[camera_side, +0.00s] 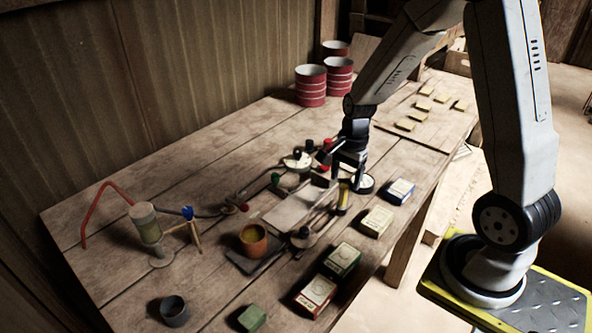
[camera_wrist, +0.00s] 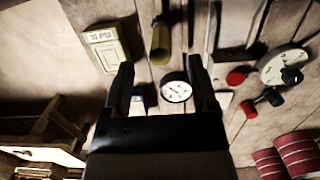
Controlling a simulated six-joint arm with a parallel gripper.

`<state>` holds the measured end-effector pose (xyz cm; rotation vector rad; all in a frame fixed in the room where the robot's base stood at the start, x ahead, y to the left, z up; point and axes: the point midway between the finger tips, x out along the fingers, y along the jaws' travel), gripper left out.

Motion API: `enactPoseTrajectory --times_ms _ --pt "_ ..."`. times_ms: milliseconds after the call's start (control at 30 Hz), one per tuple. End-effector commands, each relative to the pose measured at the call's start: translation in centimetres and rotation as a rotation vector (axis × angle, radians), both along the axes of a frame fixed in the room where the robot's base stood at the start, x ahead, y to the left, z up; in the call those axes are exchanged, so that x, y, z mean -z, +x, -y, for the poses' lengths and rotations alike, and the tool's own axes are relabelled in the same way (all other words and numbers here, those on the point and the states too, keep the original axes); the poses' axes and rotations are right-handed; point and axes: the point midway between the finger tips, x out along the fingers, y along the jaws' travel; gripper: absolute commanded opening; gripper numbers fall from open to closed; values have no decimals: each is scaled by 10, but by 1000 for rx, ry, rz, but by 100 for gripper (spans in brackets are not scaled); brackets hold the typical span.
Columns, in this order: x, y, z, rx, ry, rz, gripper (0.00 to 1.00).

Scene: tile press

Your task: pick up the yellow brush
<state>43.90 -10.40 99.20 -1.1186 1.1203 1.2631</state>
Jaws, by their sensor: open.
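The yellow brush (camera_side: 343,196) stands out as a small yellow piece on the wooden bench, just below and in front of my gripper. In the wrist view, the yellow brush (camera_wrist: 160,40) shows as a yellowish handle with a dark end, just beyond the fingertips and roughly centred between them. My gripper (camera_side: 347,178) is low over the bench, beside the brush. In the wrist view, my gripper (camera_wrist: 160,69) is open, with nothing held between its two dark fingers. I cannot tell the exact gap between fingertips and brush.
A round gauge (camera_side: 364,184) lies close beside my gripper. Cardboard boxes, including a cream one (camera_side: 377,221) and a blue one (camera_side: 400,192), line the bench's front edge. A metal press plate (camera_side: 292,211) is to the left. Red cans (camera_side: 311,87) stand behind.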

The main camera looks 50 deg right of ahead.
Motion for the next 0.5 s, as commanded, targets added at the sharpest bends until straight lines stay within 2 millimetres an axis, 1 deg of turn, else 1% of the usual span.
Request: enactPoseTrajectory --times_ms 133,233,500 --pt "2 0 0 -1 0 -1 75" --pt "7 0 -1 -1 1 -1 75" --pt "32 -1 -3 -1 1 -3 75"
